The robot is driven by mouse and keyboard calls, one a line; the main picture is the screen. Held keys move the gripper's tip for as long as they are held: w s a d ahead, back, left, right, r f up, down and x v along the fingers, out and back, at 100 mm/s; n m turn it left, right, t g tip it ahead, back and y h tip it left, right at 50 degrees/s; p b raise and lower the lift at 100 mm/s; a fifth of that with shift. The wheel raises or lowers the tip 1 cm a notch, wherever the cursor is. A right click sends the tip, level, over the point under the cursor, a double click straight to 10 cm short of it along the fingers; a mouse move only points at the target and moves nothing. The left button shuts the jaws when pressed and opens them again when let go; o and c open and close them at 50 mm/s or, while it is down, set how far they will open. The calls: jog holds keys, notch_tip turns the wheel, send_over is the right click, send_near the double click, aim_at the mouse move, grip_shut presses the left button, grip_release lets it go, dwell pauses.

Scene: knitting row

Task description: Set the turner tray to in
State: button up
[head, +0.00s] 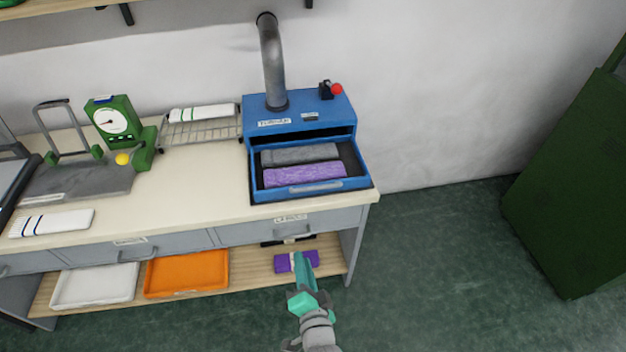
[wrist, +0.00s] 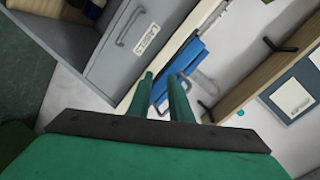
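The blue turner (head: 299,119) stands at the right end of the bench. Its tray (head: 313,189) is pulled out at the front and holds a grey roll and a purple roll, with a handle (head: 316,187) on its front face. My gripper (head: 300,258) is below and in front of the tray, near the bench's lower shelf, apart from the handle. In the wrist view, its two green fingers (wrist: 161,77) are apart with nothing between them. The turner's blue body (wrist: 190,62) shows past the fingertips, at a slant.
A grey drawer (head: 290,228) with a handle sits under the bench top, below the tray. A purple item (head: 297,262), an orange bin (head: 187,274) and a white bin (head: 95,286) are on the lower shelf. Open floor lies right of the bench, before a green cabinet (head: 570,190).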

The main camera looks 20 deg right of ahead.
jog(key=w+d+r+m, duration=0.6)
jog(key=w+d+r, duration=0.3)
jog(key=w, duration=0.1)
jog(key=x, duration=1)
jog(key=shift+w+d+r, duration=0.15)
jog(key=shift+w+d, duration=0.15)
jog(key=shift+w, duration=0.1)
grip_shut()
